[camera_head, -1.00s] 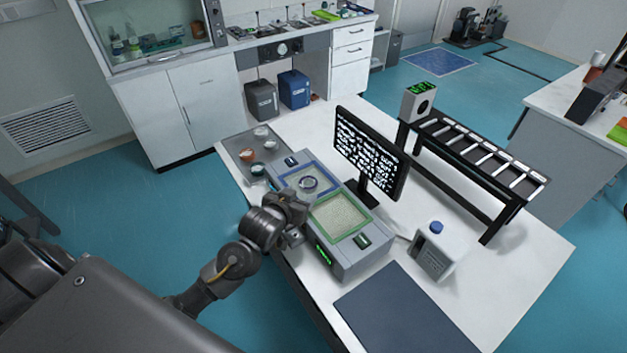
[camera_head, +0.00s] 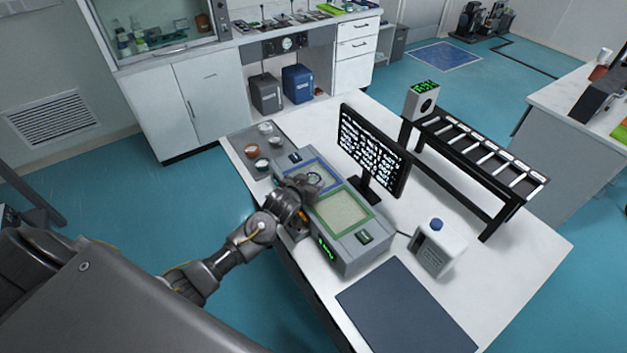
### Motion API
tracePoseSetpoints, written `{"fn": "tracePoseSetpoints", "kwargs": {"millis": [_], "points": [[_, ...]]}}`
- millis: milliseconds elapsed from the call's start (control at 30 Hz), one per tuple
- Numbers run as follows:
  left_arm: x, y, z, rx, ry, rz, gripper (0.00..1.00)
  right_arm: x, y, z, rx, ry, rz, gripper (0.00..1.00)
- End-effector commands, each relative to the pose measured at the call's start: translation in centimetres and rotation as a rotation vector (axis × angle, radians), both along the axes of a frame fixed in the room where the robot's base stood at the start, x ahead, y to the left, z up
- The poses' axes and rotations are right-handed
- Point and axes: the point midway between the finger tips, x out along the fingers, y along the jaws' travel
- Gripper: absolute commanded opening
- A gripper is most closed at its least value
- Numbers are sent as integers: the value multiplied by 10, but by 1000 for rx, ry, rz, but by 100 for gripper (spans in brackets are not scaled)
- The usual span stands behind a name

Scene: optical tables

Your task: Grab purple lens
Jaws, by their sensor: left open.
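A round lens (camera_head: 315,179) with a dark, bluish-purple rim lies in the blue-framed tray (camera_head: 329,166) of the grey two-tray device. My left gripper (camera_head: 307,184) reaches in from the left over the near edge of that tray, right beside the lens. It is open. Its fingers partly cover the lens, and I cannot tell whether they touch it. My right gripper is not in view.
The green-framed tray (camera_head: 343,209) sits in front of the blue one. A monitor (camera_head: 370,150) stands close behind the device. A plate with small dishes (camera_head: 252,151) lies left of it. A white bottle (camera_head: 438,246) and a dark mat (camera_head: 405,310) are at the right.

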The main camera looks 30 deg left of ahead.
Motion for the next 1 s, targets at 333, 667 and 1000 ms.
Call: {"fn": "tracePoseSetpoints", "kwargs": {"millis": [333,667,1000], "points": [[4,0,-2,0,0,-1,55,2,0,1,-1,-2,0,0],[4,0,-2,-1,0,-2,26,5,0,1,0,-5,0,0],[5,-1,13,-2,-3,-2,26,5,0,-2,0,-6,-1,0]]}}
